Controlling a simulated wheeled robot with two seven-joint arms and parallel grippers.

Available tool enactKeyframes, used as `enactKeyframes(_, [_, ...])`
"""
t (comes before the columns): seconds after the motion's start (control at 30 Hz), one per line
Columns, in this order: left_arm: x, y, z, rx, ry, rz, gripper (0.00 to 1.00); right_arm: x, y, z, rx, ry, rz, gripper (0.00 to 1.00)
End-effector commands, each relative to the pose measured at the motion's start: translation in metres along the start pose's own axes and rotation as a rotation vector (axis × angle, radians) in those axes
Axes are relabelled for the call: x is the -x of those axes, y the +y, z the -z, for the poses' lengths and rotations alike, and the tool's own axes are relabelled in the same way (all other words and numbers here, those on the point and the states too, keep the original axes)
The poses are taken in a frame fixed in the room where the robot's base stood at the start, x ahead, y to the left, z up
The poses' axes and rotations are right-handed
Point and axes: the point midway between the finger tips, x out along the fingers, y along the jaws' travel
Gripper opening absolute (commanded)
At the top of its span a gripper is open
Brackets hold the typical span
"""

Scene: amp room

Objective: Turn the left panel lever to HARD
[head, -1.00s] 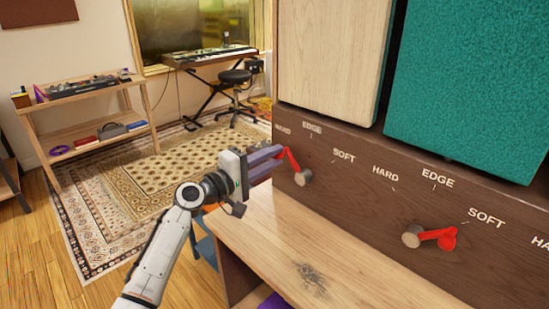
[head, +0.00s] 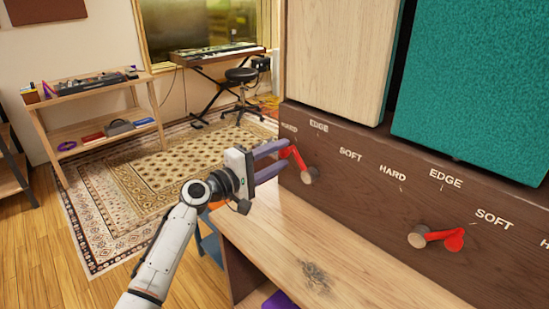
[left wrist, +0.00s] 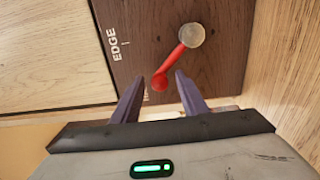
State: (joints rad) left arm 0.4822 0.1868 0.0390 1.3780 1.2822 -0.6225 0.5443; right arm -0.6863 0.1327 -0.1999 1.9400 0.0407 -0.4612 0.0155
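The left panel lever (head: 298,160) is red with a round grey-brown hub (head: 308,175) on the dark wooden panel. Its arm points up and left, on the side of the HARD label (head: 289,129). The EDGE label (head: 319,126) stands above and the SOFT label (head: 350,155) to the right. My left gripper (head: 284,158) is open at the lever's outer end. In the left wrist view, the lever's red ball end (left wrist: 160,83) lies between the two spread fingertips, with gaps visible on both sides. My right gripper is out of view.
A second red lever (head: 440,239) with its own HARD, EDGE and SOFT labels is farther right on the panel. A light wooden ledge (head: 290,240) runs below the panel. Wood and teal cabinet fronts (head: 475,90) rise above it. The rug area at left is open.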

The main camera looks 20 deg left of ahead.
Motion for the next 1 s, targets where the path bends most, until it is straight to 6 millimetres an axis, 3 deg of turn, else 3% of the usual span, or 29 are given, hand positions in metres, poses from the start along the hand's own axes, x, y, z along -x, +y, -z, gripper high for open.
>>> enactKeyframes(0.17, [0.018,-0.001,0.001,-0.002,0.001,0.002,0.40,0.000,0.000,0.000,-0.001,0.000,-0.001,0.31])
enactKeyframes(0.4, [0.067,-0.002,0.001,-0.003,0.002,0.003,0.40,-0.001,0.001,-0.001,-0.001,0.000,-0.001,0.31])
enactKeyframes(0.6, [0.094,-0.001,0.000,-0.001,0.001,0.001,0.40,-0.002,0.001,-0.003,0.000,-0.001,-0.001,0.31])
enactKeyframes(1.0, [0.103,0.000,0.000,0.001,0.000,0.000,0.40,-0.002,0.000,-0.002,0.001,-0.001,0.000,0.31])
